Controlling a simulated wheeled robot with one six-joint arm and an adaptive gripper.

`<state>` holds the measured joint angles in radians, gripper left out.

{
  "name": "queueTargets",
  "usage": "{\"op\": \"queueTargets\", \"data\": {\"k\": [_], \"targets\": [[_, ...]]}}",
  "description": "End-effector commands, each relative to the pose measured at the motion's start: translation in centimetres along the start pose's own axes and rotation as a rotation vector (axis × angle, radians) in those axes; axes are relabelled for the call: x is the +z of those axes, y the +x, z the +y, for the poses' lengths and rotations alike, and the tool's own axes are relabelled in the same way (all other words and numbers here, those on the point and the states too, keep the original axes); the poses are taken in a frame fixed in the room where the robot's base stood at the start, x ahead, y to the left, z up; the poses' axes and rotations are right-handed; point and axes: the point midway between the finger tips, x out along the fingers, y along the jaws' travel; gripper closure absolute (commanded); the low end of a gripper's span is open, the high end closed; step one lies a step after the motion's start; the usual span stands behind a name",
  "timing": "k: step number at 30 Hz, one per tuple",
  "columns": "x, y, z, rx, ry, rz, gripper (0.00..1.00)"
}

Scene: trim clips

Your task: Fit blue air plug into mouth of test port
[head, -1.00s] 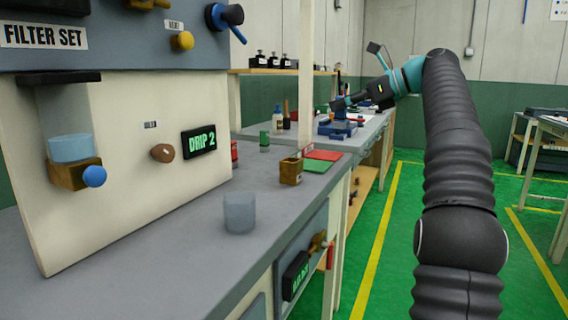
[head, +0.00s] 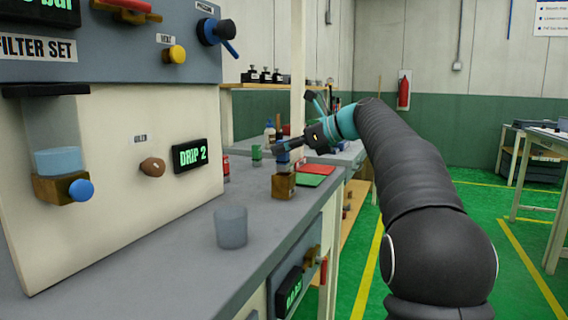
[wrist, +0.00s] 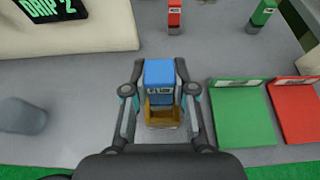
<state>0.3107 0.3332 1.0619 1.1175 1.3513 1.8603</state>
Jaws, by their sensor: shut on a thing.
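My gripper (head: 284,146) is shut on the blue air plug (wrist: 159,73), with one finger on each side of it in the wrist view. The plug has a blue block top with a pale label, and it also shows in the head view (head: 283,157). It is about upright over the brass-coloured test port (head: 284,187), which stands on the grey bench. In the wrist view the port (wrist: 161,117) shows just below and behind the plug. The plug's lower end is at or just above the mouth; I cannot tell whether it is inside.
A green pad (wrist: 241,113) and a red pad (wrist: 298,108) lie right of the port. A translucent cup (head: 231,228) stands nearer on the bench (head: 165,250). Red (wrist: 174,15) and green (wrist: 262,14) blocks stand behind. The filter panel (head: 110,220) rises at left.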

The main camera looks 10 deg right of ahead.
Motion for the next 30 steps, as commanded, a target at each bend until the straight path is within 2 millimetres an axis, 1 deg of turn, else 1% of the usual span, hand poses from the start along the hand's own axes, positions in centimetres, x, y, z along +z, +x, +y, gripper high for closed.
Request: {"op": "queueTargets", "data": {"k": [1,3,6,9,20,21,23,30], "targets": [[-1.0,0.4,0.0,0.0,0.002,0.001,1.0],[-2.0,0.8,0.0,0.0,0.003,0.001,1.0],[-2.9,1.1,0.0,0.0,0.001,0.001,1.0],[-3.2,1.2,0.0,0.0,0.001,0.001,1.0],[-3.5,1.3,-0.1,0.0,0.001,0.001,1.0],[-3.4,1.3,-0.1,0.0,0.001,0.0,0.65],[-3.4,1.3,-0.1,0.0,0.001,0.0,0.5],[-3.4,1.3,-0.1,0.0,0.001,0.001,0.5]]}}
